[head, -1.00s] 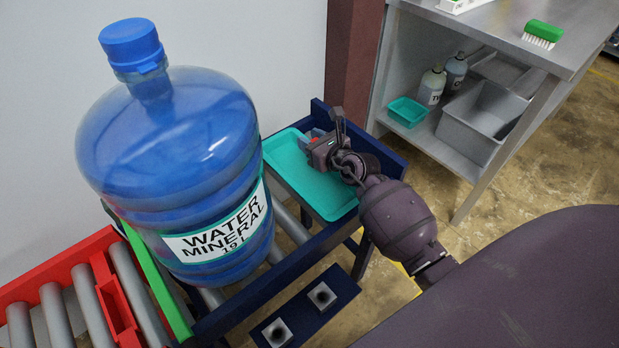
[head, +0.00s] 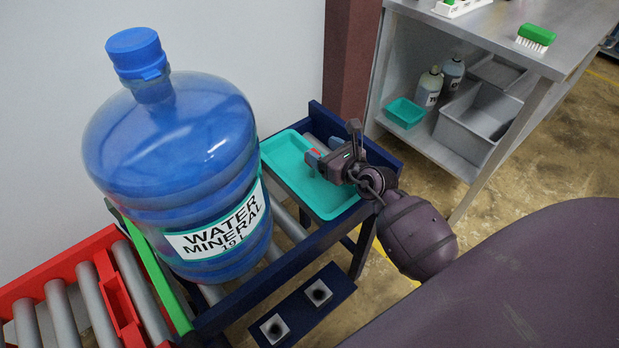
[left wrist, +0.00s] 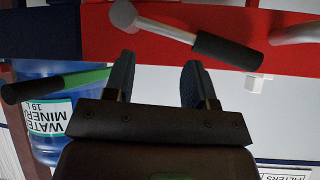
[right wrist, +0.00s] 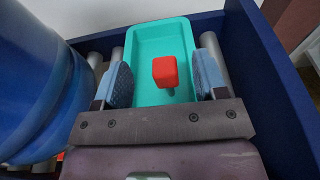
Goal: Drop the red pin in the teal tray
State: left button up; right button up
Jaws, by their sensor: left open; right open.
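The red pin (right wrist: 165,71) shows in the right wrist view as a red block between my right gripper's fingers, with the teal tray behind it. Both fingers stand apart from it. Only a bit of red (head: 314,151) shows beside the gripper in the head view. Whether the pin touches the tray floor I cannot tell. The teal tray (head: 325,202) lies at the far end of the blue-framed conveyor. My right gripper (head: 325,153) is open over the tray. My left gripper (left wrist: 157,84) is open and empty in its wrist view and out of the head view.
A large blue water jug (head: 170,130) stands on the conveyor left of the tray. The dark blue frame wall (head: 330,120) borders the tray. A red-framed roller section (head: 70,260) is at lower left. A steel bench with a small teal bin (head: 405,113) stands at right.

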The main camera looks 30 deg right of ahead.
jog(key=shift+p+v, duration=0.3)
jog(key=shift+v, duration=1.95)
